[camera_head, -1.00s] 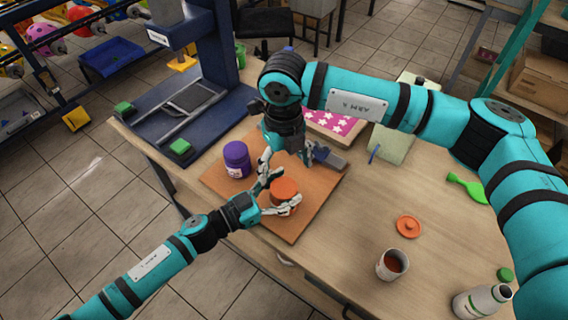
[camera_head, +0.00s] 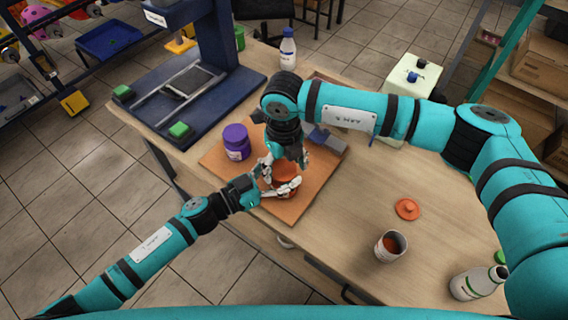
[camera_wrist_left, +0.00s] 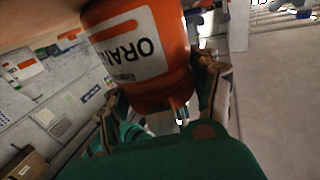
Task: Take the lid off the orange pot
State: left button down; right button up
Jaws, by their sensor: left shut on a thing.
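The orange pot (camera_head: 287,174) stands on the brown board (camera_head: 310,205), partly hidden by my grippers. My left gripper (camera_head: 281,189) is shut around its side. The left wrist view shows the pot (camera_wrist_left: 150,50) close up, with a white label, between the fingers of that gripper (camera_wrist_left: 160,100). My right gripper (camera_head: 279,163) points down at the top of the pot, with its fingers at or very near the lid. The lid is mostly hidden by this gripper, and I cannot tell whether the fingers grip it.
A purple pot (camera_head: 236,142) stands close by on the board's left. A loose orange lid (camera_head: 407,209), an open can (camera_head: 391,246) and a white bottle (camera_head: 478,282) are at the right. A blue press (camera_head: 215,60) stands at the back left.

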jog(key=c, duration=0.9)
jog(key=n, duration=0.3)
jog(key=shift+w+d, duration=0.1)
jog(key=shift+d, duration=0.1)
jog(key=o, duration=1.3)
jog(key=shift+c, duration=0.2)
jog(key=shift+r, duration=0.1)
